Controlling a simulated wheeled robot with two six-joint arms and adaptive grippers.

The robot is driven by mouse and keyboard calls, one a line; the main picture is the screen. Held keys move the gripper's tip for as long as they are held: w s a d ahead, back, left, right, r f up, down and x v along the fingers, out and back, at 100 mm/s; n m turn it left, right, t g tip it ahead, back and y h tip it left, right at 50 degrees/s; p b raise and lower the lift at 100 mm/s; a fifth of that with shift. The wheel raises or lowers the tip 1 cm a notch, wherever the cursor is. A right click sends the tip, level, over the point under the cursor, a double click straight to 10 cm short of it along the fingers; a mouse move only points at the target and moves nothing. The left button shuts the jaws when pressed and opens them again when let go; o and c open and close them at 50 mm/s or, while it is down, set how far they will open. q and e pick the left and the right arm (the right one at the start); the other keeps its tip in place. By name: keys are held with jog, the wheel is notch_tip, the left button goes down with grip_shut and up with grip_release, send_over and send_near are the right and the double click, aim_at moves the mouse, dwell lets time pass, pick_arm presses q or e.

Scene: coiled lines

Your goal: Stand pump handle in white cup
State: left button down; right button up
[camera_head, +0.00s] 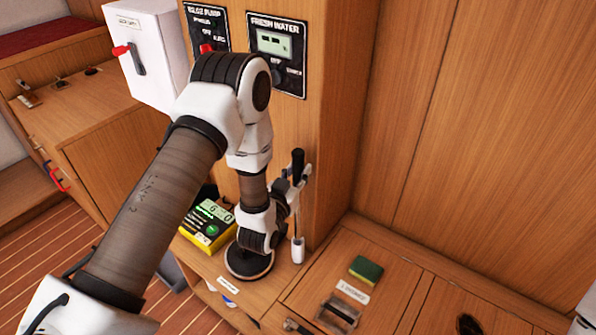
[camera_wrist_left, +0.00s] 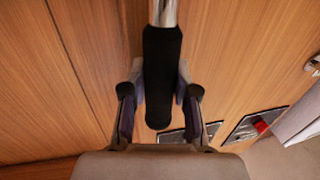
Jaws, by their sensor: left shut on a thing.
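The pump handle has a black grip (camera_head: 298,166) at its upper end and a thin metal shaft below. It stands near upright in the head view. My left gripper (camera_head: 294,186) is shut on it near the black grip. In the left wrist view the grip (camera_wrist_left: 162,78) lies between the fingers (camera_wrist_left: 160,92), with the metal shaft running out at the top. The small white cup (camera_head: 298,251) stands on the shelf by the wooden corner, directly below the handle. The shaft's lower end meets the cup's top; I cannot tell whether it is inside. My right gripper is not in view.
A yellow meter (camera_head: 207,228) sits left of my left wrist. A green sponge (camera_head: 366,269) and a latch (camera_head: 340,312) are on the lower locker top at right. The fresh water panel (camera_head: 276,52) and a white switch box (camera_head: 146,52) are behind my arm.

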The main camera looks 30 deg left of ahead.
pick_arm(q)
jog(key=shift+f, duration=0.15)
dwell(0.5)
jog(key=shift+f+b, duration=0.35)
jog(key=shift+b, duration=0.05)
jog(key=shift+f+b, duration=1.9)
jog(key=shift+f, duration=0.55)
jog(key=shift+c, duration=2)
grip_release()
jog(key=shift+r+p, duration=2.75)
jog(key=shift+r, duration=0.8)
